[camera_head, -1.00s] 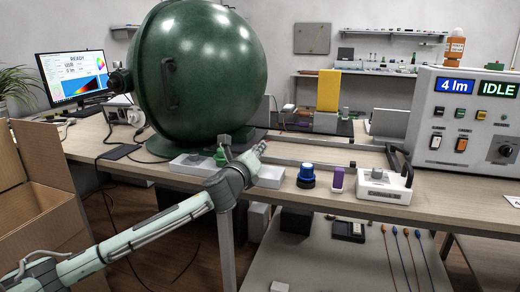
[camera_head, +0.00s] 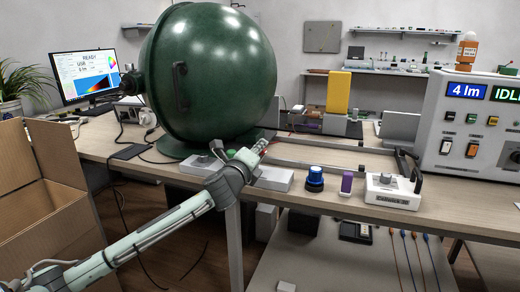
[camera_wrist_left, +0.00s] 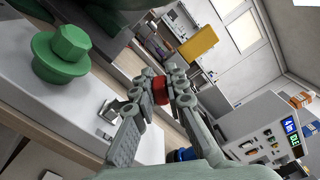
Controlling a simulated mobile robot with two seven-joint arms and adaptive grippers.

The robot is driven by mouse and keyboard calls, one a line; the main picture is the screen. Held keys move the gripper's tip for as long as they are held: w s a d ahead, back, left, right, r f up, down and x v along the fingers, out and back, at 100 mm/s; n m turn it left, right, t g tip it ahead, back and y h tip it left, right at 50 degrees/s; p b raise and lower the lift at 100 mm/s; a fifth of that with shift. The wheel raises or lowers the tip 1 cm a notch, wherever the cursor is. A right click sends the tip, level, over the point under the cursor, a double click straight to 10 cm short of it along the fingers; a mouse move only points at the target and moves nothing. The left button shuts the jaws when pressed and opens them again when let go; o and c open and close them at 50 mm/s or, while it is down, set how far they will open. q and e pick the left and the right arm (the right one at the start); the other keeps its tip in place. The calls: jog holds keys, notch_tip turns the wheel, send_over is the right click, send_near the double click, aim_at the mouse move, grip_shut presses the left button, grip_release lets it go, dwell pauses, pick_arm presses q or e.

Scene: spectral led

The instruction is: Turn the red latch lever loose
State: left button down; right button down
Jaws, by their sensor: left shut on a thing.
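My left gripper (camera_head: 262,146) reaches in from the left over the bench's front edge, beside the foot of the green sphere. In the left wrist view its fingers (camera_wrist_left: 160,92) are shut on a small red piece, the red latch lever (camera_wrist_left: 160,90). Only part of the lever shows between the fingertips. In the head view just a trace of red shows at the fingertips. A green knob (camera_wrist_left: 63,52) sits on a pale block (camera_wrist_left: 75,105) to the left in the wrist view. My right gripper is not in view.
The large green sphere (camera_head: 208,75) stands behind the gripper. A blue-capped item (camera_head: 315,178), a purple item (camera_head: 347,182) and a white device (camera_head: 392,192) stand to the right on the bench. An open cardboard box (camera_head: 45,190) is at left.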

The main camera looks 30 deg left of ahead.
pick_arm(q)
jog(key=c, duration=1.5)
grip_release()
jog(key=shift+c, duration=0.2)
jog(key=v, duration=1.2)
